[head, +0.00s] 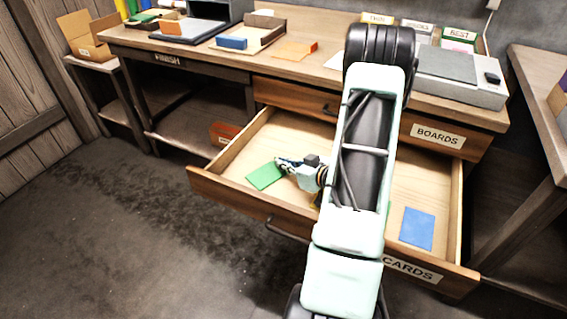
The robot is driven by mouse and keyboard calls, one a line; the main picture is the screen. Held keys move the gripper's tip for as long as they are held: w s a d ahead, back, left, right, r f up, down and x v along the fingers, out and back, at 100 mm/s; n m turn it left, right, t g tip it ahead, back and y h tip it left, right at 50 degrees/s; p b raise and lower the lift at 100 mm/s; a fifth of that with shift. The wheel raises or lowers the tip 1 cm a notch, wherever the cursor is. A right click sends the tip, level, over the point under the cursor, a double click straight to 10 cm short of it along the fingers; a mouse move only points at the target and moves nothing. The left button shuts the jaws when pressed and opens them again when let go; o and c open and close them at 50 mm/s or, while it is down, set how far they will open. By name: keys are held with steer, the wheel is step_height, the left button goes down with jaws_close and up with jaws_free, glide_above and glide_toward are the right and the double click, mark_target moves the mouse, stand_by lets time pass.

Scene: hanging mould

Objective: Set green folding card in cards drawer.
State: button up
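The green folding card (265,176) is in the left part of the open cards drawer (236,197), whose front bears a CARDS label. It looks flat; I cannot tell whether it rests on the drawer floor or is just above it. My gripper (283,163) points left inside the drawer, its fingertips at the card's upper right edge. The fingers are too small to show whether they grip the card. My arm crosses the middle of the drawer and hides part of its floor and front.
A blue card (417,228) lies in the drawer's right part. Above is the closed BOARDS drawer (438,135). The desk top (335,78) holds an orange card (295,50), a blue block (231,42), trays and a grey device (460,78). An orange box (224,133) sits on the lower shelf.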

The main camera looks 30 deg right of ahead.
steer(key=o, duration=0.4)
steer(key=shift+o, duration=0.2)
steer(key=shift+r, duration=0.25)
steer(key=p+v, duration=0.3)
steer(key=v, duration=0.7)
steer(key=shift+s+d+r, duration=0.15)
steer(key=shift+s, duration=0.1)
steer(key=shift+s+r, duration=0.2)
steer(key=shift+s, duration=0.45)
steer(key=shift+w, duration=0.1)
